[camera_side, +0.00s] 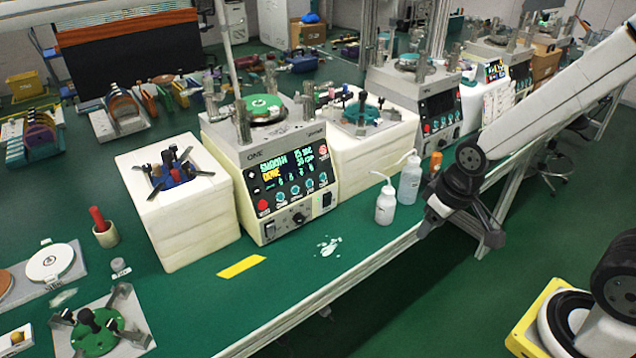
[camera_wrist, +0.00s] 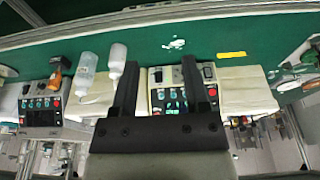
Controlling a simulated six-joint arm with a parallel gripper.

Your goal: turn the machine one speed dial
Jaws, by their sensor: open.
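Machine one (camera_side: 262,150), a cream box with a lit panel (camera_side: 293,168) marked ONE, stands on the green bench in the side view. A dark round dial (camera_side: 298,218) sits on its lower front, beside a black switch (camera_side: 327,199); I cannot read its marking. My gripper (camera_side: 462,230) is right of machine one, out by the bench's front edge, apart from it. In the wrist view, which looks inverted, my open, empty gripper (camera_wrist: 160,62) has machine one's panel (camera_wrist: 172,99) behind and between its fingers. The dial there is small and unclear.
Two bottles, a white one (camera_side: 386,205) and a clear one (camera_side: 409,180), stand between machine one and my gripper. A yellow strip (camera_side: 241,267) and a white spill (camera_side: 328,246) lie on the bench before machine one.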

